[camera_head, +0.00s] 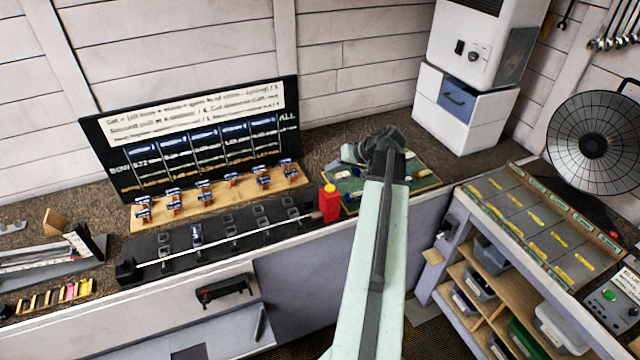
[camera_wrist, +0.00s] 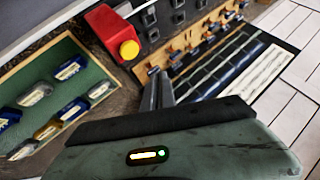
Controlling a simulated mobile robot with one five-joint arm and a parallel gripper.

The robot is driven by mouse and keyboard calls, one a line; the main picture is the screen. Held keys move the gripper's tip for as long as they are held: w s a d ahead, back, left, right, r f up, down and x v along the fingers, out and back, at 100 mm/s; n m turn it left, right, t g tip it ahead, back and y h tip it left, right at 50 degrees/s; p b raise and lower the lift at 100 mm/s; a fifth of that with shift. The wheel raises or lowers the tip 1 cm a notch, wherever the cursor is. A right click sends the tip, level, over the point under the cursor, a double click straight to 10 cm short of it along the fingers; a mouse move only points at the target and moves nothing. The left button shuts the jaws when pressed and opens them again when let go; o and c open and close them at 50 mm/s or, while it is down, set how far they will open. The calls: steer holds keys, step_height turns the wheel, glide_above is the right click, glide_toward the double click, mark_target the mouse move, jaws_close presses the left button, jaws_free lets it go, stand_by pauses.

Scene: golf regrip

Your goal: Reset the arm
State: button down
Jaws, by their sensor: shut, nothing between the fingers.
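My arm reaches forward from the bottom middle of the head view, over the bench's front edge. My gripper (camera_head: 385,148) is at its far end, above the green-lined tray (camera_head: 425,183). In the wrist view my gripper (camera_wrist: 160,90) points toward the wooden rack, with its dark fingers together and nothing between them. The gripper's body hides part of the tray in the head view.
A wooden rack of small clips (camera_head: 220,196) and a black board (camera_head: 115,150) are further left. A white cabinet (camera_head: 465,110) stands at the back right. A sectioned bin top (camera_head: 530,225) is at right.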

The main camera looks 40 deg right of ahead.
steer(key=w+a+f+n+g+y+b, duration=0.1)
steer(key=w+a+f+n+b, duration=0.15)
steer(key=w+a, duration=0.45)
steer(key=w+a+f+n+g+y+b, duration=0.1)
steer(key=w+a+f+b, duration=0.15)
steer(key=a, duration=0.95)
steer(key=w+a+f+n+g+y+b, duration=0.1)
steer(key=w+a+f+n+b, duration=0.2)
steer(key=a, duration=0.6)
steer(key=s+a+f+n+g+h+b, duration=0.15)
steer(key=a+f, duration=0.35)
steer(key=a, duration=0.7)
steer(key=s+a+f+n+g+h+b, duration=0.1)
steer(key=s+a+f+g+b, duration=0.35)
steer(key=a, duration=0.75)
steer(key=s+d+m+h, duration=0.1)
steer(key=s+d+f+m+p, duration=0.1)
steer(key=s+d+f+h, duration=0.1)
steer(key=d, duration=0.1)
steer(key=shift+s+d+m+h+p, duration=0.1)
steer(key=shift+m+h+p, duration=0.25)
steer(key=shift+m+p, duration=0.05)
